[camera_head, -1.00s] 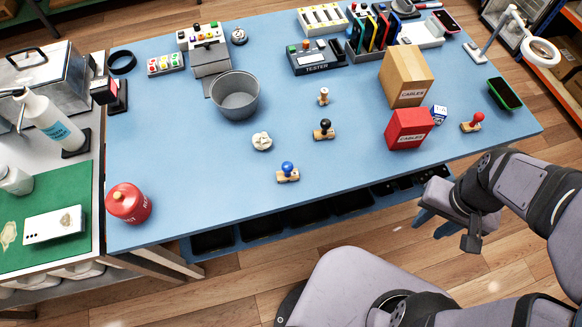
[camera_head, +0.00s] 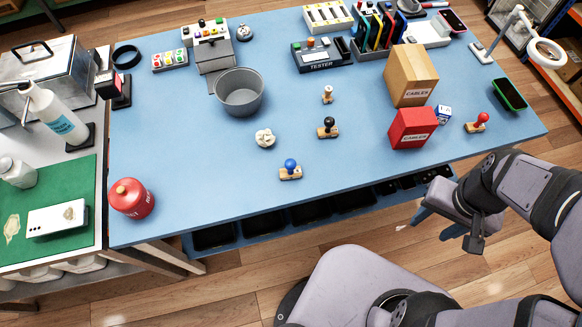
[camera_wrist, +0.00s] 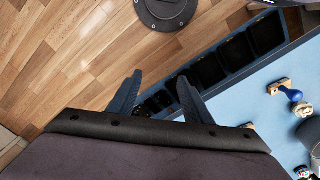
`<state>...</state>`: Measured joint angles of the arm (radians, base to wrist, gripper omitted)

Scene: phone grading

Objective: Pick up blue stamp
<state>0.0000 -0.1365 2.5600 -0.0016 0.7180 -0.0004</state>
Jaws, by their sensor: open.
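The blue stamp (camera_head: 290,168) has a round blue knob on a light wooden base. It stands on the blue table (camera_head: 200,200) near its front edge, left of centre. In the wrist view the blue stamp (camera_wrist: 294,94) shows at the right. My gripper (camera_head: 431,226) is off the table's front edge, to the right of and nearer than the stamp. In the wrist view my gripper (camera_wrist: 158,92) has its two blue fingers apart, with nothing between them.
Near the blue stamp are a black-knobbed stamp (camera_head: 327,127), a small cream object (camera_head: 265,138) and a grey pot (camera_head: 240,92). A red canister (camera_head: 131,198) stands at the left front. A red CABLES box (camera_head: 413,128) and red-knobbed stamp (camera_head: 477,122) are at the right. Table around the blue stamp is clear.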

